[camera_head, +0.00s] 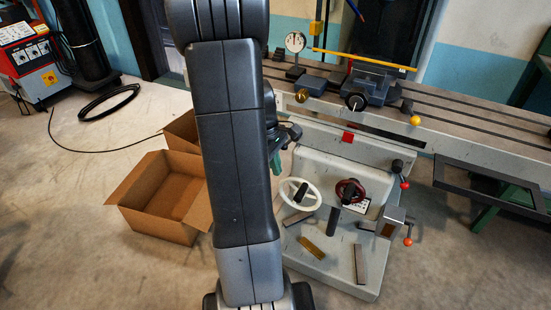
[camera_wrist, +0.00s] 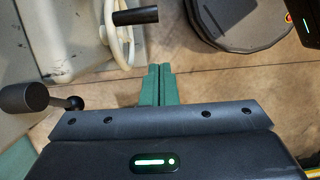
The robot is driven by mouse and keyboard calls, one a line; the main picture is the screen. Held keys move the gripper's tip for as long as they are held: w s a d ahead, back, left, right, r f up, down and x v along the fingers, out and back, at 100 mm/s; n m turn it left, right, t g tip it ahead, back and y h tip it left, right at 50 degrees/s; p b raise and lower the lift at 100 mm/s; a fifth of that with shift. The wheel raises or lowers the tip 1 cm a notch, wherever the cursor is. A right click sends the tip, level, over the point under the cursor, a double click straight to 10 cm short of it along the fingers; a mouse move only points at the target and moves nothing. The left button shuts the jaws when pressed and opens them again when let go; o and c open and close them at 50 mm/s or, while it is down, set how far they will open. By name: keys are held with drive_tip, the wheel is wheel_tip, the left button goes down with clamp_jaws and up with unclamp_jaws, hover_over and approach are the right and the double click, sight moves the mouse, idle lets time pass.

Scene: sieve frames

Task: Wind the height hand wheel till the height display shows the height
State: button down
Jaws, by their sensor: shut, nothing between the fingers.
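A white hand wheel (camera_head: 296,196) with a dark handle is on the front of the grey machine (camera_head: 330,165). A smaller dark red hand wheel (camera_head: 350,191) sits to its right. Neither wheel's label can be read, so I cannot tell which one is for height. The white wheel shows in the wrist view (camera_wrist: 121,42), its black handle (camera_wrist: 135,17) sticking out to the right. My gripper (camera_wrist: 154,72) has green fingers pressed together, empty, below and right of that handle and apart from it. No height display can be made out.
Levers with red knobs (camera_head: 404,184) stick out right of the wheels. A dial gauge (camera_head: 295,42) stands on the machine table (camera_head: 470,125). An open cardboard box (camera_head: 160,215) is on the floor at left. Floor is clear in front of the box.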

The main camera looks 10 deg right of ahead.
sight(298, 198)
drive_tip(key=s+d+f+b, duration=0.1)
drive_tip(key=s+d+f, duration=0.1)
drive_tip(key=f, duration=0.5)
drive_tip(key=shift+s+d, duration=0.4)
drive_tip(key=shift+d, duration=0.45)
drive_tip(key=shift+r, duration=0.1)
drive_tip(key=shift+s+d+y, duration=0.2)
drive_tip(key=shift+d+y, duration=0.05)
drive_tip(key=shift+y, duration=0.05)
drive_tip(key=shift+s+d+t, duration=0.15)
drive_tip(key=shift+d+t, duration=0.05)
drive_tip(key=shift+t, duration=0.2)
